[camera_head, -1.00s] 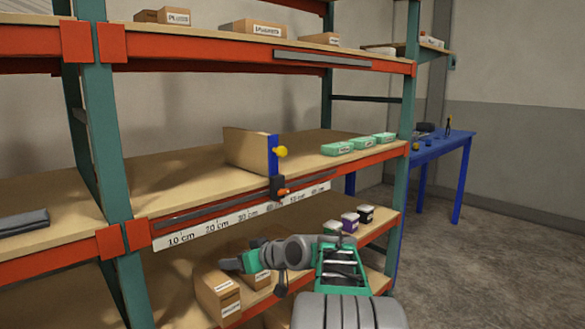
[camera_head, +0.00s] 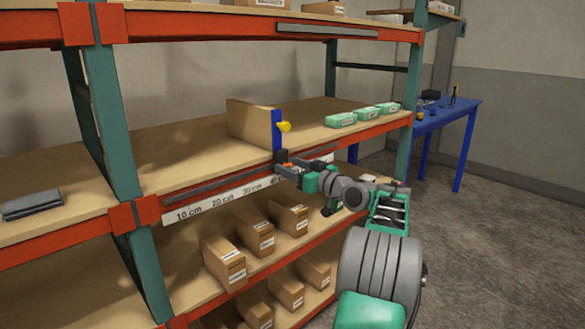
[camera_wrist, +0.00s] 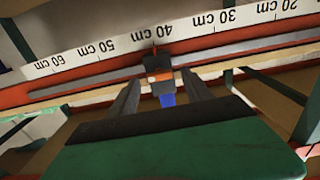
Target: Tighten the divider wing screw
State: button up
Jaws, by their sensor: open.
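The orange wing screw (camera_head: 287,166) shows just below the block, partly hidden by my gripper (camera_head: 287,172). In the wrist view, my gripper (camera_wrist: 160,80) is open, one finger on each side of the clamp, with the orange part (camera_wrist: 160,76) between them. I cannot tell whether the fingers touch it.
A centimetre scale (camera_head: 205,207) runs along the rail, upside down in the wrist view (camera_wrist: 110,47). Green boxes (camera_head: 341,120) stand right of the divider. Cardboard boxes (camera_head: 222,262) fill the shelves below. A teal upright (camera_head: 110,125) stands left. A blue table (camera_head: 447,115) stands behind right.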

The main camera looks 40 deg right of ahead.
grip_shut()
dwell(0.5)
